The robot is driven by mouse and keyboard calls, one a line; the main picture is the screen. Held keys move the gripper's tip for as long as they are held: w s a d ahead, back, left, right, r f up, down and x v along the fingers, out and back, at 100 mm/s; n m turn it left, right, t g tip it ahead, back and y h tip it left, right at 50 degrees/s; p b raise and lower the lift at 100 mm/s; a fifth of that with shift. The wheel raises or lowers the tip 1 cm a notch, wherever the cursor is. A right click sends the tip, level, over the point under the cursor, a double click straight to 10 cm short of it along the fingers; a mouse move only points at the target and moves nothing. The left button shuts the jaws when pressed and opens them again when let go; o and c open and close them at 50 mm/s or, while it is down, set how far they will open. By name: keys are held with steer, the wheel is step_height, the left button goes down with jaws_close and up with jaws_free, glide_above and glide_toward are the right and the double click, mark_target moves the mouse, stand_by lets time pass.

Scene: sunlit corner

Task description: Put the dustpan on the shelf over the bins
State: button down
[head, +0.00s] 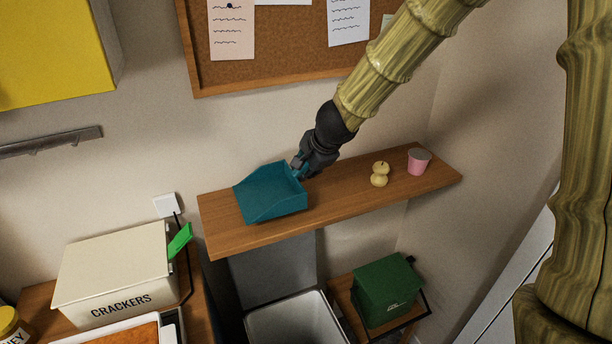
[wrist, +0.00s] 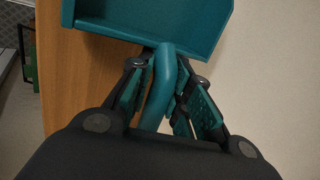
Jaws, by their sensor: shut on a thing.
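The teal dustpan (head: 271,193) is at the left part of the wooden shelf (head: 335,205), over the bins. I cannot tell whether it rests on the shelf or is held just above it. My gripper (head: 301,170) is shut on the dustpan's handle. In the wrist view the handle (wrist: 161,85) runs between the fingers (wrist: 165,100), with the pan (wrist: 150,25) beyond them. Below the shelf are an open grey-white bin (head: 290,322) and a green bin (head: 388,290).
A yellow pear-like object (head: 379,174) and a pink cup (head: 419,161) stand on the shelf's right half. A corkboard (head: 280,45) hangs above. A cream crackers box (head: 115,275) stands at lower left. The shelf between dustpan and pear is clear.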

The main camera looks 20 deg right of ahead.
steer(key=shift+w+d+f+b, duration=0.1)
steer(key=shift+f+b, duration=0.1)
steer(key=shift+f, duration=0.7)
steer(key=shift+w+d+f+b, duration=0.1)
steer(key=shift+f+b, duration=0.1)
steer(key=shift+f, duration=0.65)
steer(key=c, duration=1.3)
jaws_free()
steer(key=shift+r, duration=0.1)
steer(key=p+v, duration=0.2)
steer(key=v, duration=1)
steer(key=shift+s+f, duration=0.15)
steer(key=shift+f, duration=0.05)
